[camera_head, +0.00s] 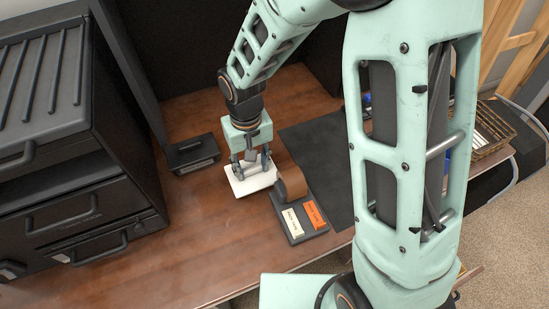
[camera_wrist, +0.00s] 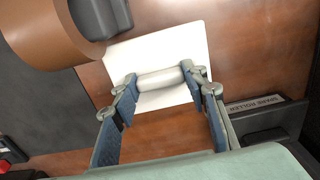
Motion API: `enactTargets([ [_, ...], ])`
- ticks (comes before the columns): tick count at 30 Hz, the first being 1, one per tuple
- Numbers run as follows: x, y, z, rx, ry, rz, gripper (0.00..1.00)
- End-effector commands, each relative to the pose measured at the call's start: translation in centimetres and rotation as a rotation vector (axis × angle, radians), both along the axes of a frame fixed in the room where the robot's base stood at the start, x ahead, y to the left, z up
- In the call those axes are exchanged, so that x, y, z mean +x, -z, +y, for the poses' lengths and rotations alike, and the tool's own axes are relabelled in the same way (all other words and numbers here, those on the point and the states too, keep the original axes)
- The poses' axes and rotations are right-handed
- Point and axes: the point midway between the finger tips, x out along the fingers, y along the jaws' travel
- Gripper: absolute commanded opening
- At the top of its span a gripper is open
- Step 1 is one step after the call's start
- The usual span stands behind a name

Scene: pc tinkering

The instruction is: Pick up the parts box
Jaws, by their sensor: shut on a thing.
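A white, flat, squarish thing (camera_head: 240,188), seemingly the parts box, is below my gripper (camera_head: 252,165) at the middle of the wooden desk. In the wrist view its white top (camera_wrist: 190,42) carries a pale rounded bar, like a handle. My gripper (camera_wrist: 166,82) is shut on this bar, with one finger at each end. My fingers hide part of the white thing. I cannot tell whether it rests on the desk or is slightly raised.
A brown cylinder (camera_head: 291,184) stands close to its right, by a dark tray with white and orange labelled blocks (camera_head: 314,216). A black holder (camera_head: 190,153), labelled "SPARE ROLLER" in the wrist view (camera_wrist: 255,106), lies left. Black drawers (camera_head: 75,215) stand far left. The front desk is clear.

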Motion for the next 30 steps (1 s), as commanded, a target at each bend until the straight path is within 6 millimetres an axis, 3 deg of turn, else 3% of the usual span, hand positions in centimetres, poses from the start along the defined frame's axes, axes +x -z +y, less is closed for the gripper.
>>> enactTargets([
  [3, 0.8, -0.1, -1.6, 0.000, 0.002, -0.001, 0.08],
  [11, 1.6, 0.0, -3.4, 0.000, 0.003, -0.001, 0.08],
  [16, 2.9, -0.1, -6.1, 0.000, 0.006, -0.001, 0.08],
  [19, 2.7, 1.5, -5.8, -0.001, -0.003, 0.002, 0.08],
  [30, 2.8, 1.9, -5.8, 0.000, -0.001, -0.001, 0.08],
])
